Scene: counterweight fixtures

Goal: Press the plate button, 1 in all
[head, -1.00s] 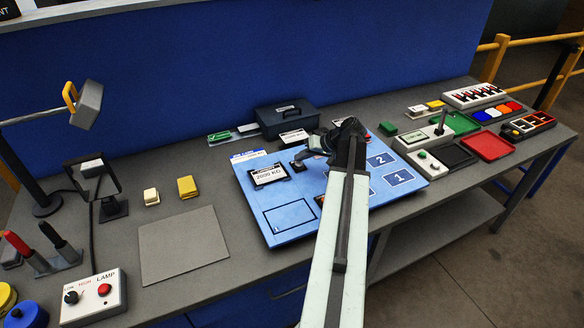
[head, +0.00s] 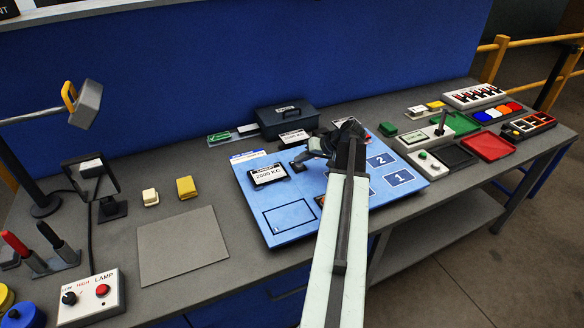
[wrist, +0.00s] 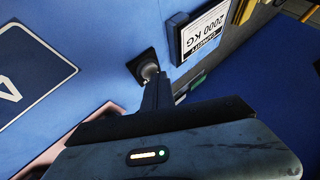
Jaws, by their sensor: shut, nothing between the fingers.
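The blue board (head: 290,215) lies on the bench with a black-framed 2000 KG plate (head: 268,175) on it. Just right of that plate is a small black square base (head: 298,167). In the wrist view this base (wrist: 139,65) carries a round grey metal knob (wrist: 149,72), which seems to be the plate button. My gripper (head: 306,157) is shut and empty, pointing down at the knob. In the wrist view the fingertips (wrist: 152,82) overlap the knob's near side; I cannot tell whether they touch it. My arm hides part of the board's middle.
A dark case (head: 287,117) stands behind the board. A control box with a lever (head: 428,135) and a red tray (head: 488,145) are to the right. A lamp switch box (head: 92,297) is at front left. A bare grey mat (head: 182,245) lies left of the board.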

